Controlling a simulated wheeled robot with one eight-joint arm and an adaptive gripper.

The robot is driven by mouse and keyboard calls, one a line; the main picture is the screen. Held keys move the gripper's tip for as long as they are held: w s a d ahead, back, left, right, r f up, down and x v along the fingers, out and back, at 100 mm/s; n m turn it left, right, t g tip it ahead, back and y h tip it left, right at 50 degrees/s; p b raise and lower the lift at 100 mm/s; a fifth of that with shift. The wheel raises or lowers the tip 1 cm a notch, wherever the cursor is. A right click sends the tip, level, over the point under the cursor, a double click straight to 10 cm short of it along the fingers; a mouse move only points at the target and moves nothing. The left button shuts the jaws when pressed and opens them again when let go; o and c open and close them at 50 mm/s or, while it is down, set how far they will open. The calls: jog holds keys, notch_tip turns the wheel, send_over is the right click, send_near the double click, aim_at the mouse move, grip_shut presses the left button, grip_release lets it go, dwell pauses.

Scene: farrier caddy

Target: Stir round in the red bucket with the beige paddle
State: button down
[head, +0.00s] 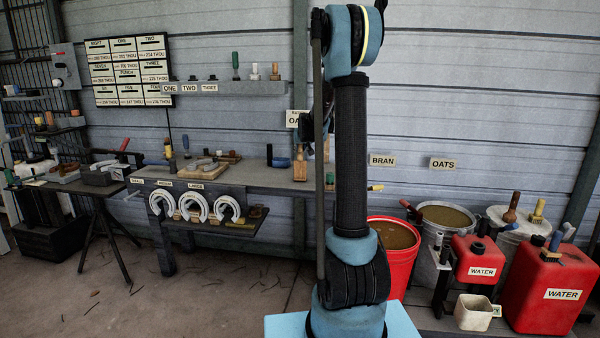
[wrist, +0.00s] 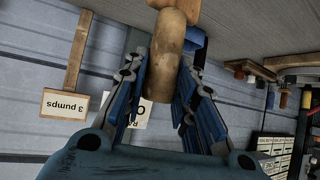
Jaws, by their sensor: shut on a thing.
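The red bucket (head: 404,268) stands at the right of my arm in the head view, with brown contents showing inside its rim. My arm hides part of its left side. In the wrist view my gripper (wrist: 163,78) is shut on a tan-brown wooden handle (wrist: 168,45), with an orange-brown wooden part (wrist: 180,8) at its top edge. I cannot tell whether this is the beige paddle. My gripper is hidden behind my arm in the head view. The wrist view does not show the bucket.
A grey bucket (head: 437,238) stands right of the red one. Two red WATER cans (head: 479,257) (head: 535,312) and a small beige tub (head: 473,312) stand farther right. A long bench (head: 235,176) with tools and horseshoes runs left.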

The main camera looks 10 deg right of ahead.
jog(key=shift+r, duration=2.75)
